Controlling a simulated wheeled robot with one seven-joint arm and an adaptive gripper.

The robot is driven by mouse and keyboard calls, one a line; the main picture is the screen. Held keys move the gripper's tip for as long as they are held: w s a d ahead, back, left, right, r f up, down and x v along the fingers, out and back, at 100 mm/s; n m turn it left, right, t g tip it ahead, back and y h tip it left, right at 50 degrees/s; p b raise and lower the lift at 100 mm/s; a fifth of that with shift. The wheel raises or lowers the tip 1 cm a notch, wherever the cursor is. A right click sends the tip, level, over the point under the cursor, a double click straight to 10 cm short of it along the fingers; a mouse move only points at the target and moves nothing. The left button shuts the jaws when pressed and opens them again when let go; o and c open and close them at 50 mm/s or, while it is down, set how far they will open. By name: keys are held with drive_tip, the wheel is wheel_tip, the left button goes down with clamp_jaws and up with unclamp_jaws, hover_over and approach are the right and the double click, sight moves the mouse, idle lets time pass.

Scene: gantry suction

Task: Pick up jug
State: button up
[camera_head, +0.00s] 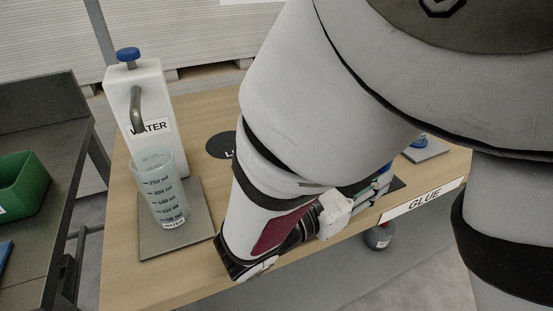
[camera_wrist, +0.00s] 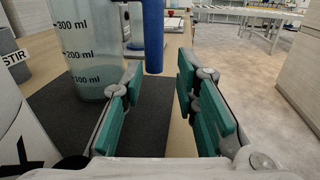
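A clear jug (camera_wrist: 88,50) with ml marks stands on a dark mat (camera_wrist: 150,125) at the left of the wrist view. A blue upright bar (camera_wrist: 153,35), which looks like its handle, is just right of it. My gripper (camera_wrist: 160,88) is open and empty, its teal pads apart. The bar appears ahead of the gap between the fingers; I see no contact. In the head view, my gripper (camera_head: 368,190) is partly hidden by my arm, which also hides most of what is in front of it.
A measuring beaker (camera_head: 160,190) stands on a grey pad (camera_head: 200,225) by the white water dispenser (camera_head: 155,85). A container labelled STIR (camera_wrist: 14,65) and a white object (camera_wrist: 22,125) are left in the wrist view.

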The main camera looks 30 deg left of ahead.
drive_tip(key=shift+a+r+b+x, duration=0.1)
drive_tip(key=shift+b+x, duration=0.1)
drive_tip(key=shift+x, duration=0.75)
drive_tip(key=shift+a+r+b+x, duration=0.1)
drive_tip(key=shift+a+b+x, duration=0.1)
drive_tip(key=shift+x, duration=0.7)
drive_tip(key=shift+a+r+b+x, duration=0.1)
drive_tip(key=shift+b+x, duration=0.1)
drive_tip(key=shift+x, duration=0.75)
drive_tip(key=shift+w+d, duration=0.15)
drive_tip(key=shift+w, duration=0.05)
clamp_jaws()
